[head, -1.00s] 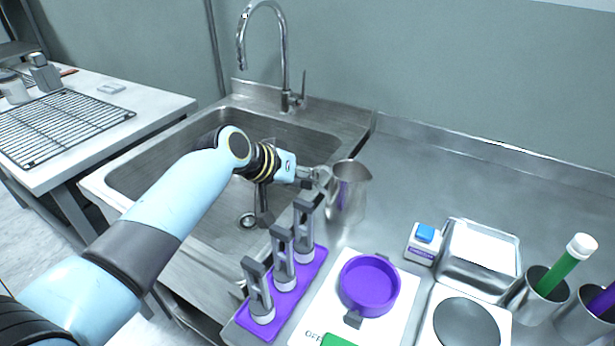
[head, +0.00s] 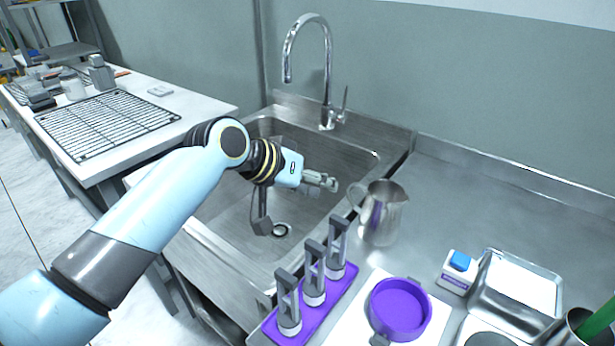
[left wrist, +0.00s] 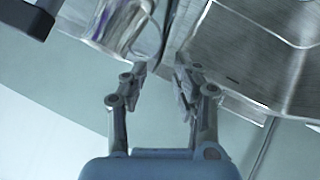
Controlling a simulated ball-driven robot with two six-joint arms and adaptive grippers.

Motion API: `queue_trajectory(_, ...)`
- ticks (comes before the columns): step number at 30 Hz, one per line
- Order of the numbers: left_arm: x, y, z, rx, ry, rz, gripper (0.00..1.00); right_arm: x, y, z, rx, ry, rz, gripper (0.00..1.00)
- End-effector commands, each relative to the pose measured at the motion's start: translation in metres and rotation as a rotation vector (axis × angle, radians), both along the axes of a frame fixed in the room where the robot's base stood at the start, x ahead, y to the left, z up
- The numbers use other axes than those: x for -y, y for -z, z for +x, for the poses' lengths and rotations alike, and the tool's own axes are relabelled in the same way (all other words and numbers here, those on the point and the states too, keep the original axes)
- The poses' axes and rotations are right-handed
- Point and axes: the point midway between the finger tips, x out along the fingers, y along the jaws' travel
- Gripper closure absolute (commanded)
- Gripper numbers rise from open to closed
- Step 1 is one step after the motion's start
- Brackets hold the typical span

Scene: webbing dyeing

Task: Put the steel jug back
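The steel jug (head: 383,214) stands upright on the steel counter, just right of the sink, with its handle toward the left. My left gripper (head: 330,183) is over the sink's right side, left of the jug's handle and apart from it. In the left wrist view the fingers (left wrist: 163,82) have a gap between them with nothing held. The jug (left wrist: 112,22) shows there, blurred and cut off by the top edge, beyond the left finger. My right gripper is not in view.
The sink (head: 225,215) and tap (head: 327,75) are behind and below my left arm. A purple rack (head: 322,308) with several clamps, a purple dish (head: 398,308), a blue-topped box (head: 459,270) and a metal tray (head: 545,317) stand in front. Counter behind the jug is clear.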

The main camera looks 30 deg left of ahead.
Motion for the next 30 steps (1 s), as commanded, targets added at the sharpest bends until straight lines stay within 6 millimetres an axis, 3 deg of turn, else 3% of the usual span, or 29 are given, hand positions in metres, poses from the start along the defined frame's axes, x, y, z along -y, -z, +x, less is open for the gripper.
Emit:
queue_trajectory(7,-0.013,-0.022,-0.023,0.002,0.001,0.001,0.71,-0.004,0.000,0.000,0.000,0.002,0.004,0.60)
queue_trajectory(25,-0.014,-0.024,-0.029,-0.004,0.003,0.004,0.71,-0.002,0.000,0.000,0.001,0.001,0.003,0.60)
queue_trajectory(28,-0.013,-0.015,-0.050,-0.034,0.014,0.046,0.71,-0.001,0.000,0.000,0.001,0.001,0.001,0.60)
queue_trajectory(30,-0.014,-0.004,-0.079,-0.078,0.027,0.108,0.71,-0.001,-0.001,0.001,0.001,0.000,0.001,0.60)
